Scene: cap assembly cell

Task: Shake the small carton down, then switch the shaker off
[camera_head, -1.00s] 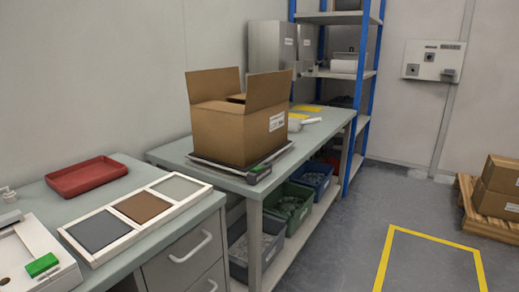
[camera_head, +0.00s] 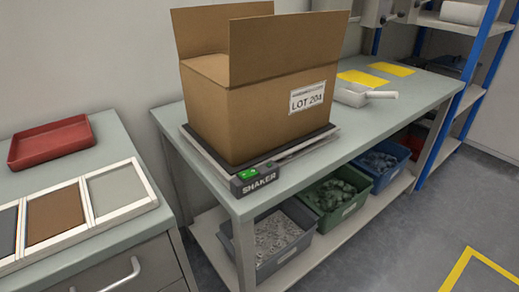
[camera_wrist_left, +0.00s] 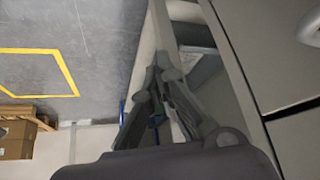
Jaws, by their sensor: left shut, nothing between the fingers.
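A brown carton (camera_head: 245,115) with raised flaps and a white "LOT 204" label stands upright on the shaker plate (camera_head: 322,140), on the grey-green table. Whether this is the small carton I cannot tell; its inside is hidden. The shaker's control box (camera_head: 262,182), marked "SHAKER", sits at the plate's front left corner with a green control (camera_head: 247,174) on it. My left gripper (camera_wrist_left: 160,78) shows in the left wrist view, shut and empty, away from carton and shaker. Neither gripper shows in the head view.
A white scoop-like tool (camera_head: 362,95) and yellow mats (camera_head: 362,77) lie behind the carton. Bins stand on the shelf below, one of them green (camera_head: 335,200). A red tray (camera_head: 52,142) and a framed panel (camera_head: 122,190) lie on the left bench.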

